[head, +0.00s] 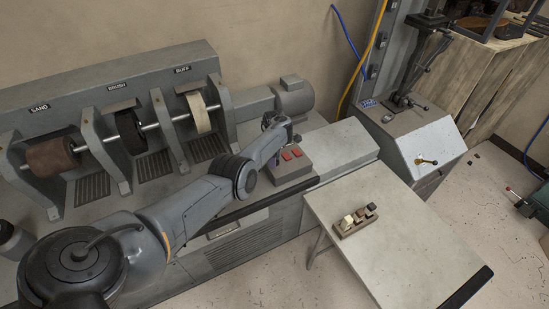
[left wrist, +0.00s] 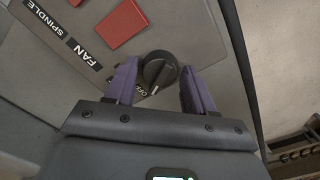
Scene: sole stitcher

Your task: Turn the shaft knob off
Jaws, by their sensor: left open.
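The shaft knob, a round black knob (left wrist: 160,68) with a raised grip, is in the left wrist view on a grey control panel (left wrist: 200,30). A pale mark on its lower edge faces down, close to small lettering that seems to read OFF. My left gripper (left wrist: 158,72) is open, with one purple finger on each side of the knob; I cannot tell whether either touches it. In the head view my left gripper (head: 276,123) is at the control box (head: 295,172), and the knob is hidden there. My right gripper is in neither view.
Red square switches (left wrist: 122,24) sit beside the knob, near FAN and SPINDLE labels. In the head view, sanding and brush wheels (head: 130,132) stand left of the box and a grey motor (head: 293,97) behind it. A side table (head: 400,235) with small blocks stands at right.

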